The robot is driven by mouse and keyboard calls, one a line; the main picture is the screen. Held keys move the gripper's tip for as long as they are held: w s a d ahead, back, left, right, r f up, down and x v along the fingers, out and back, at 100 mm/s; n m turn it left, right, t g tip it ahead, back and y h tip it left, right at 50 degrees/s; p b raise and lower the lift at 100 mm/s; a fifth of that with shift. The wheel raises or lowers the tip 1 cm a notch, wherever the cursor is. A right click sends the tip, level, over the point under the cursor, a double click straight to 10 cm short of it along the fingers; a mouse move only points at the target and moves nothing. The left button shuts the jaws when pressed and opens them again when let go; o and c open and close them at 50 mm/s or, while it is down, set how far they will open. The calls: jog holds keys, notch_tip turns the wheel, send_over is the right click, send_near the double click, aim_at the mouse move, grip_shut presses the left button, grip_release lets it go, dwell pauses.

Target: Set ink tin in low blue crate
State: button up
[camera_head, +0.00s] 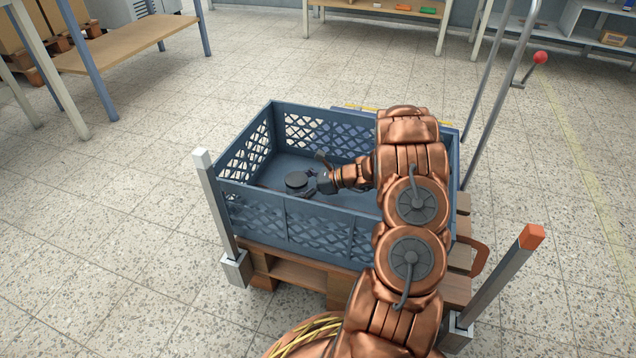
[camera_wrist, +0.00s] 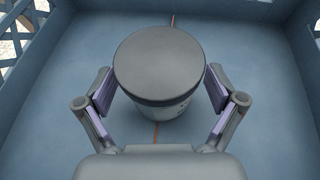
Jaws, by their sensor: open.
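The ink tin (camera_head: 297,181) is a small round tin with a dark grey lid. It stands upright on the floor of the low blue crate (camera_head: 300,222), towards the crate's left side. In the wrist view the tin (camera_wrist: 159,65) shows its flat lid and part of a pale side. My gripper (camera_head: 318,172) reaches down into the crate from the right. In the wrist view its open fingers (camera_wrist: 160,95) are on both sides of the tin's near part, with a gap on each side. The tin's lower far side is hidden.
The crate has lattice walls and sits on a wooden pallet (camera_head: 300,273). Metal posts (camera_head: 217,205) stand at the pallet's corners. A wooden bench (camera_head: 125,48) is at the back left. The crate floor around the tin is clear.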

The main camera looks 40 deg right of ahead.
jog(key=p+v, duration=0.4)
jog(key=v, duration=0.6)
jog(key=shift+s+d+r, duration=0.2)
jog(key=shift+s+r, duration=0.05)
jog(key=shift+s+d+r+p, duration=0.1)
jog(key=shift+s+d+p, duration=0.25)
jog(key=shift+s, duration=0.05)
jog(key=s+a+r+n+g+p, duration=0.3)
jog(key=a+r+n+g+p, duration=0.35)
jog(key=a+r, duration=0.9)
jog(key=s+a+r+n+g+p, duration=0.35)
jog(key=a+r+n+p, duration=0.45)
jog(key=a+r+p, duration=0.8)
jog(key=s+a+r+n+g+h+p, duration=0.1)
jog(key=s+a+r+n+h+p, duration=0.2)
jog(key=s+r, duration=0.45)
jog(key=s+a+r+n+g+h+p, duration=0.15)
jog(key=s+r+n+p, duration=0.25)
jog(key=r, duration=0.7)
jog(key=s+d+r+n+h+p, duration=0.1)
jog(key=s+r+n+h+p, duration=0.3)
jog(key=s+r+p, duration=0.6)
notch_tip(320, 180, up, 2)
jog(key=s+n, duration=0.2)
jog(key=shift+r+n, duration=0.2)
jog(key=shift+n, duration=0.15)
